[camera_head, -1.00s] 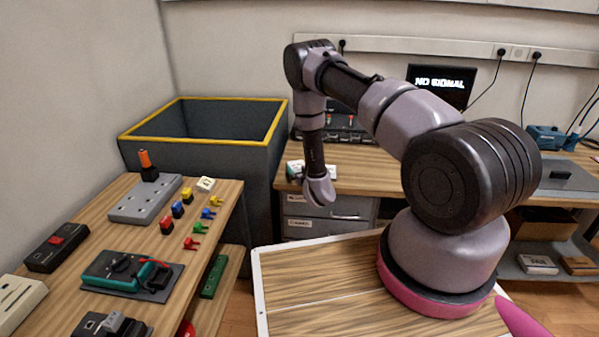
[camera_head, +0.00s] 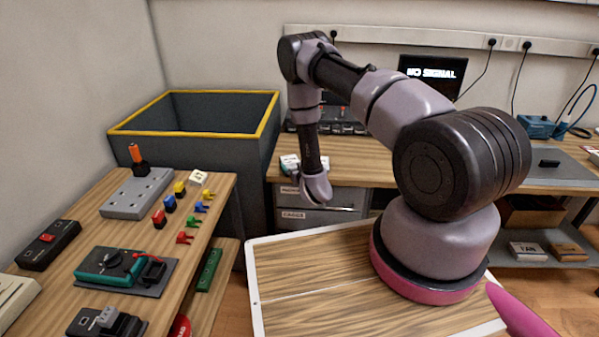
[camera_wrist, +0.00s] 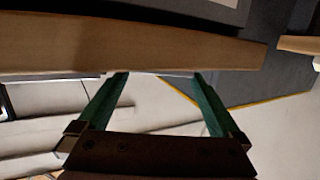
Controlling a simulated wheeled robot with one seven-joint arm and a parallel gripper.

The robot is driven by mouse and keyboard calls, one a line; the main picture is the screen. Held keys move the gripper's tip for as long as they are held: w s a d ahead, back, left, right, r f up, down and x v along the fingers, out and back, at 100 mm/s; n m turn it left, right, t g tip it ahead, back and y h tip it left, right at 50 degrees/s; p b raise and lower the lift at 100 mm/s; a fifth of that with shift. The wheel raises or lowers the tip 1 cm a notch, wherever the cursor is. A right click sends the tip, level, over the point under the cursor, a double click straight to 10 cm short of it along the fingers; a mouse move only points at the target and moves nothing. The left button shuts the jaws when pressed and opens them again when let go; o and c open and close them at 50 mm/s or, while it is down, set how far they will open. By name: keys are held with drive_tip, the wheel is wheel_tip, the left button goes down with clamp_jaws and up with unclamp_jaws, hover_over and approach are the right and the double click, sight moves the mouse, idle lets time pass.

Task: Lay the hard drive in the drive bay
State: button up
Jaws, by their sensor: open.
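My gripper (camera_head: 315,188) hangs fingers-down from my raised arm, in front of the back bench's drawer unit in the head view. In the wrist view my gripper (camera_wrist: 160,78) has its two green fingers spread apart with nothing between them. A wooden bench edge (camera_wrist: 150,45) crosses the top of that view, beyond the fingertips. I cannot make out a hard drive or a drive bay for sure in either view. A small black block (camera_head: 549,163) lies on a grey panel (camera_head: 590,182) on the right of the back bench; I cannot tell what it is.
The back bench (camera_head: 375,160) has drawers below, and labelled boxes (camera_head: 528,249) sit on a low shelf.

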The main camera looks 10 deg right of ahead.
drive_tip(key=a+v, duration=0.1)
drive_tip(key=v, duration=0.8)
drive_tip(key=w+d+r+m+g+h, duration=0.1)
drive_tip(key=w+d+r+m, duration=0.2)
drive_tip(key=r, duration=0.5)
drive_tip(key=w+d+r+m+h, duration=0.1)
drive_tip(key=w+d+r+h, duration=0.1)
drive_tip(key=w+r, duration=0.5)
drive_tip(key=s+d+r+m+g, duration=0.1)
drive_tip(key=s+r, duration=0.1)
drive_tip(key=r, duration=0.6)
drive_tip(key=s+d+r+m+g, duration=0.1)
drive_tip(key=s+r, duration=0.1)
drive_tip(key=r, duration=0.6)
drive_tip(key=s+r+g+y, duration=0.2)
drive_tip(key=s+r+g, duration=0.1)
drive_tip(key=s+r, duration=1)
drive_tip(key=s+a+r+g, duration=0.1)
drive_tip(key=s+r, duration=0.2)
drive_tip(key=s, duration=0.7)
drive_tip(key=s+a+r+n+g+y, duration=0.1)
drive_tip(key=s+r, duration=0.2)
drive_tip(key=s, duration=0.8)
drive_tip(key=shift+s+y, duration=0.15)
drive_tip(key=shift+y, duration=0.15)
drive_tip(key=shift+a+r, duration=0.1)
drive_tip(key=shift+r, duration=0.05)
